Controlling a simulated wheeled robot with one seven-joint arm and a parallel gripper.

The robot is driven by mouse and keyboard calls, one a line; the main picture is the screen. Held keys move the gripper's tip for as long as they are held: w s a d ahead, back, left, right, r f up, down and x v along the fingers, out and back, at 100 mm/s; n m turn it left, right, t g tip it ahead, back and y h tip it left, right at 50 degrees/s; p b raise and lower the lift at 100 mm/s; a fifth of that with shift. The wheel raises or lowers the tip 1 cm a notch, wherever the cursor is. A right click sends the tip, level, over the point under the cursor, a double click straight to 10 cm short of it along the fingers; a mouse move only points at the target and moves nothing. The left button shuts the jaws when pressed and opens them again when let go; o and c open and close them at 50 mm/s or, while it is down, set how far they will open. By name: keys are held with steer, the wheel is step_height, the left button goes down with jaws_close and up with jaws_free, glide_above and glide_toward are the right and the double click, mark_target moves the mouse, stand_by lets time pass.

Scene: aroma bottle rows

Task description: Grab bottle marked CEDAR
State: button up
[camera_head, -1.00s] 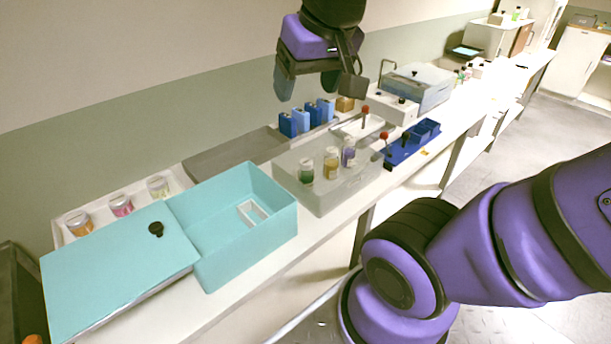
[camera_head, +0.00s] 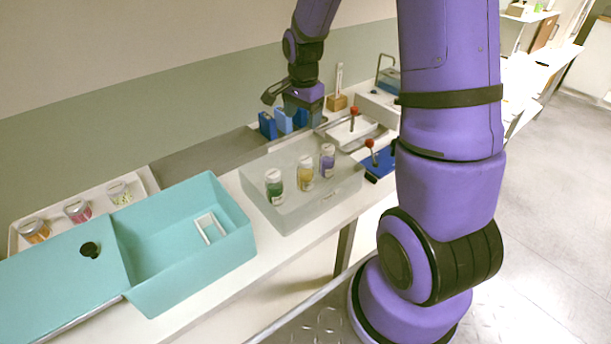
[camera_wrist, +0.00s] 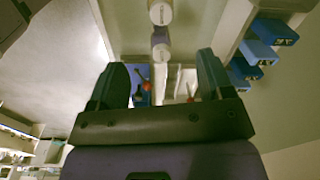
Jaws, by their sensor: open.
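My gripper (camera_head: 303,108) is beyond the row, near the blue blocks, and touches no bottle. In the wrist view my gripper (camera_wrist: 162,78) is open and empty, its two fingers wide apart. The purple bottle (camera_wrist: 160,42) shows beyond the fingertips, with another white-capped bottle (camera_wrist: 160,12) past it.
A teal open box (camera_head: 185,245) stands left of the bottles, with a white tray (camera_head: 152,182) of lidded jars behind it. Blue blocks (camera_head: 267,125) stand along the wall side. A red-knobbed lever (camera_head: 370,145) and a blue tray (camera_head: 380,165) lie right of the bottles.

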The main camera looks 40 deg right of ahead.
steer(key=m, duration=0.2)
glide_toward(305, 159)
steer(key=shift+w+d+g, duration=0.25)
steer(key=shift+w+g, duration=0.05)
steer(key=shift+a+f, duration=0.1)
steer(key=shift+f, duration=5.3)
jaws_close()
